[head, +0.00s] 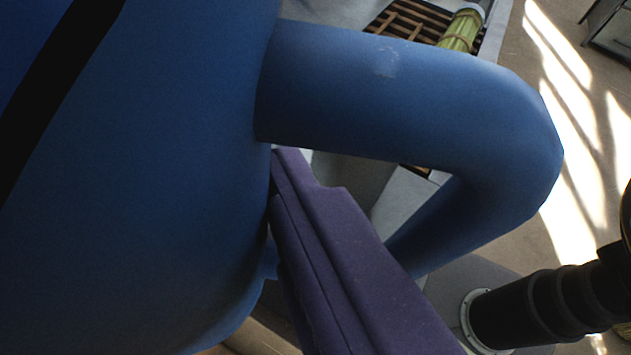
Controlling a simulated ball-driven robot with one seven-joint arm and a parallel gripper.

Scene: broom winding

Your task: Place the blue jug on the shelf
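The blue jug (140,200) fills the left half of the view, very close to the camera. Its thick handle (410,100) loops out to the right and bends back down. My purple gripper (283,175) reaches up from the bottom into the space between the jug's body and handle. Its tip lies against or very near the body, just below the handle's upper arm. The jug hides part of the gripper, so I cannot tell whether the fingers are apart or closed on the jug. No shelf can be made out with certainty.
Behind the handle is a pale surface with a dark slatted wooden tray (402,22) and a tied green-yellow bundle (462,30). A dark-framed piece (612,30) stands at the top right. Sunlit floor (565,130) lies open on the right.

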